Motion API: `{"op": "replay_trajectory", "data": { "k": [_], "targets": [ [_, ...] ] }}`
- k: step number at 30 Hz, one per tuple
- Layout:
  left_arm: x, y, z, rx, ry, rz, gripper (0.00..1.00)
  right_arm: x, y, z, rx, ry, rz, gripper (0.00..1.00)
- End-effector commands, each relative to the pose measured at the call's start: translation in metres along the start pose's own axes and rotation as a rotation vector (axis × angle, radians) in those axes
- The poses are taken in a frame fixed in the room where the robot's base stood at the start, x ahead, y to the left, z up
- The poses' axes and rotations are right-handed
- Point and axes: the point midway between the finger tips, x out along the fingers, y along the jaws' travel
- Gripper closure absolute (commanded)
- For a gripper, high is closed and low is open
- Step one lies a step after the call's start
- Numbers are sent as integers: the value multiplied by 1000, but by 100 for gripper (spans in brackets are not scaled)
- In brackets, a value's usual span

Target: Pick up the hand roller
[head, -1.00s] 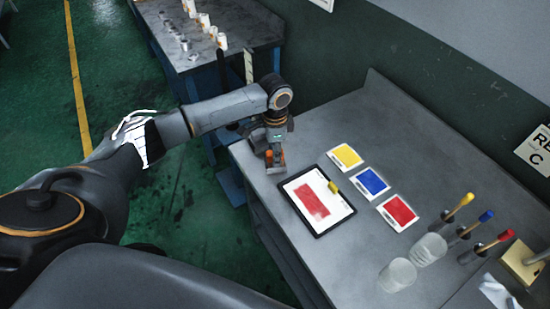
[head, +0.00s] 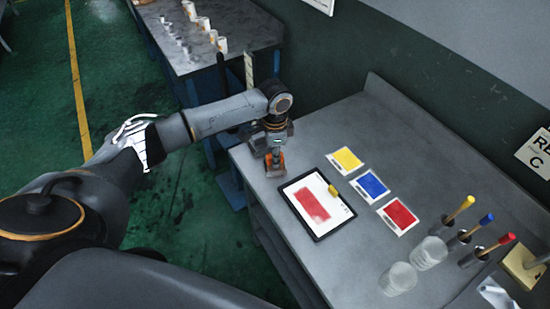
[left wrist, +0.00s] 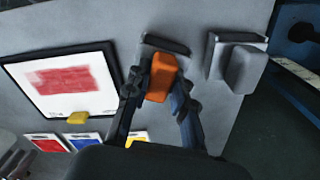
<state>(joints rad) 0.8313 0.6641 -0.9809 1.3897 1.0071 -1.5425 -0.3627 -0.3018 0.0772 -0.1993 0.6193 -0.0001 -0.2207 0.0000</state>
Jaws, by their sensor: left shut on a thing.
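The hand roller, with an orange handle (left wrist: 161,78) and a dark bar-like head (left wrist: 166,44), is between the two fingers of my left gripper (left wrist: 162,92) in the left wrist view. The fingers are shut on the orange handle. In the head view my left gripper (head: 274,158) is low at the left end of the grey table, with orange showing at its tips. I cannot tell whether the roller touches the table. My right gripper is not in view.
A grey block-handled tool (left wrist: 244,68) stands close beside the roller. A black-framed board (head: 319,233) with a red patch and a yellow piece (head: 332,190) lies to the right. Colour cards, glass jars (head: 398,279) and colour-tipped tools are farther right. Another bench (head: 235,30) stands behind.

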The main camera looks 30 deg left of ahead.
Motion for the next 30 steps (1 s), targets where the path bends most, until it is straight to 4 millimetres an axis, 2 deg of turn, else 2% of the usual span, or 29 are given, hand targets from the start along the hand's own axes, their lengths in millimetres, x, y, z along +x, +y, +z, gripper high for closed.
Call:
{"op": "replay_trajectory", "data": {
  "k": [6,8,17,24,30],
  "targets": [
    [-26,-1,-2,1,8,-4,100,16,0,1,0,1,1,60],
    [-34,5,3,1,4,-2,100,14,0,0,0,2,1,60],
    [-85,41,26,3,4,-5,100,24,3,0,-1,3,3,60],
    [-104,79,49,3,3,-3,100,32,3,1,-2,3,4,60],
    [-117,102,63,2,3,-3,100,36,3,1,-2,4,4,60]
  ]
}}
